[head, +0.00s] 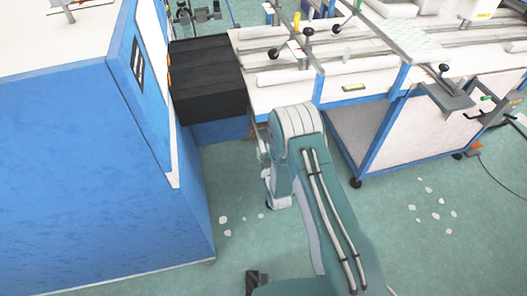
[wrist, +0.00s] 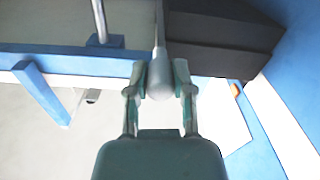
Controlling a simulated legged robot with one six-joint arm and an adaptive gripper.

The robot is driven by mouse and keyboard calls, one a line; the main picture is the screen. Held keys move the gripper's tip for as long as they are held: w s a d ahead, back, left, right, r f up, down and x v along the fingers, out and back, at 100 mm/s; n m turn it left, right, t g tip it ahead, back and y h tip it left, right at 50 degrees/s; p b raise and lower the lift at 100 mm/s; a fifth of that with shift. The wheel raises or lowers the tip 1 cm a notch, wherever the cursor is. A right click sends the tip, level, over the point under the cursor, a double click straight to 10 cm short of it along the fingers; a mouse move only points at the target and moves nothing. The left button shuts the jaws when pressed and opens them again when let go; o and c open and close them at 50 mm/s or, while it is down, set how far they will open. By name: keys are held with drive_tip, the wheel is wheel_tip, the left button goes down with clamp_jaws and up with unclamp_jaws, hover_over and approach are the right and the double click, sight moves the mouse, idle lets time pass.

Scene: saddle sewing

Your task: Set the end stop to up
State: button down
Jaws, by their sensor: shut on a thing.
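A grey rod-like handle (wrist: 159,86) with a rounded end shows in the middle of the wrist view. It runs up toward the top of that view; whether it is the end stop's handle I cannot tell for sure. My gripper (wrist: 160,72) is shut on the rounded end, one finger on each side. In the head view my arm covers most of the gripper and the handle, beside the left end of the white machine table (head: 283,98). The end stop's position, up or down, is not clear.
A blue cabinet (head: 80,160) stands close on the left. A black bellows-like block (head: 208,82) sits between it and the machine table; the block also shows in the wrist view (wrist: 220,35). Green floor (head: 240,245) with pale scraps is open in front.

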drive_tip(key=shift+w+a+r, duration=0.1)
drive_tip(key=shift+r, duration=1.5)
drive_tip(key=shift+c, duration=2.4)
unclamp_jaws()
drive_tip(key=shift+f, duration=0.1)
drive_tip(key=shift+s, duration=0.45)
drive_tip(key=v, duration=1.1)
